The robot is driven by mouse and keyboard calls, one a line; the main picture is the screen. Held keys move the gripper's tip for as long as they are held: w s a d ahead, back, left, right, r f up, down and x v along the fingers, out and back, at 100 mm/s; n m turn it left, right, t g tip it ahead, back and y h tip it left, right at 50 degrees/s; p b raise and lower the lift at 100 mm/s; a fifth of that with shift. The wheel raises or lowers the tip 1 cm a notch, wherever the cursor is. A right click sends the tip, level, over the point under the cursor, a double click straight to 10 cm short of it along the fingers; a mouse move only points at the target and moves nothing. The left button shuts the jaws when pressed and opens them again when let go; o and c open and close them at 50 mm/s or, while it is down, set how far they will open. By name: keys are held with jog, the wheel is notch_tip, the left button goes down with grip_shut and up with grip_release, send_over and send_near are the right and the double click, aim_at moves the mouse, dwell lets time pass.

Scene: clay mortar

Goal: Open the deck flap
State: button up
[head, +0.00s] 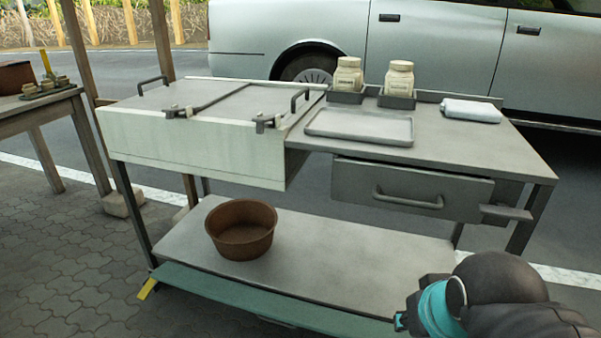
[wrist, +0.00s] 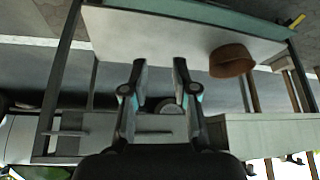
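The deck flap appears to be the flat grey panel (head: 222,100) on the left of the workbench top. It lies flat and looks closed. A dark handle (head: 153,84) stands at its left side and another handle (head: 300,98) at its right. Two dark latch-like fittings, a left one (head: 180,112) and a right one (head: 267,122), sit along its front edge. My gripper (wrist: 158,64) is open and empty in the wrist view, which looks upside down. Part of my arm shows at the lower right of the head view, well apart from the panel.
Two jars (head: 348,76) (head: 399,78), a grey tray (head: 359,126) and a folded white cloth (head: 471,111) are on the bench. A drawer (head: 410,189) is below. A brown bowl (head: 241,229) sits on the lower shelf (head: 340,245). A side table (head: 35,103) stands left.

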jog(key=m+t+h+b, duration=0.3)
jog(key=m+t+h, duration=0.7)
jog(key=m, duration=1.6)
send_near(277, 321)
jog(key=shift+g+h, duration=0.6)
jog(key=x, duration=0.6)
jog(key=a+x, duration=0.1)
jog(key=x, duration=0.3)
jog(key=shift+w+d+f+p, duration=0.1)
jog(key=shift+w+f+p, duration=0.1)
jog(key=shift+w+p, duration=0.15)
